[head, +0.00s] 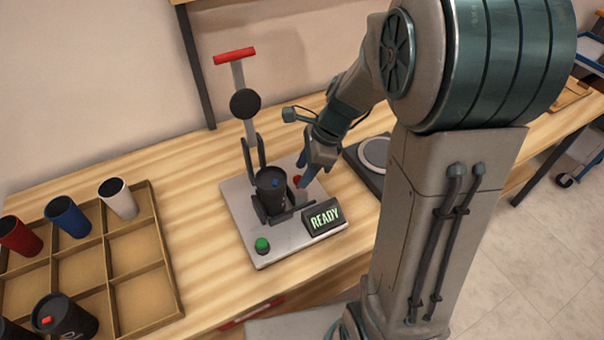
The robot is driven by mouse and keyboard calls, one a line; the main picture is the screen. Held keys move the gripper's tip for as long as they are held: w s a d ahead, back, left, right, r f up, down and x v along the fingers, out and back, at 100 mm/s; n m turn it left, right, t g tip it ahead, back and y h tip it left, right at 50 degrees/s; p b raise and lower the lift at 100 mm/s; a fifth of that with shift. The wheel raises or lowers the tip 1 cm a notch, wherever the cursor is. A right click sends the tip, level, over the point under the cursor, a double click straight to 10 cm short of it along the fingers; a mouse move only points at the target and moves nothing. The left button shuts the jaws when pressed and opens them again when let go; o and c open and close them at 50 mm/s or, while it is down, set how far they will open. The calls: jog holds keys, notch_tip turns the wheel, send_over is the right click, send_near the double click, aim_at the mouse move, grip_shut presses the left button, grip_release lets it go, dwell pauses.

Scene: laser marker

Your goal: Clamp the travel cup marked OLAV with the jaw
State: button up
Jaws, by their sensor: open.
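A black travel cup (270,193) with a blue piece on its lid stands in the fixture of the laser marker (252,212). No name can be read on it from here. The jaw's lever (238,85) points up, with a red crossbar handle at its top and a round black knob below. The fixture's grey jaw parts flank the cup; I cannot tell whether they touch it. My gripper (307,174) is open and empty, just right of the cup and close to the red button (297,180). Its fingertips are small and partly unclear here.
A display (323,217) reads READY and a green button (262,245) sits at the plate's front. A divided wooden tray (143,297) at left holds several cups. A dark device with a round plate (374,152) stands right of the marker.

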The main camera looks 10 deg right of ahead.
jog(key=shift+x, duration=0.9)
jog(key=shift+c, duration=0.4)
grip_shut()
jog(key=shift+s+a+r+p, duration=0.1)
jog(key=shift+s+a+p, duration=0.05)
jog(key=shift+a+p, duration=0.25)
jog(key=shift+a, duration=0.25)
jog(key=shift+o, duration=0.4)
grip_release()
jog(key=shift+d, duration=0.1)
jog(key=p+v, duration=0.1)
jog(key=v, duration=1.2)
jog(key=shift+r, duration=0.3)
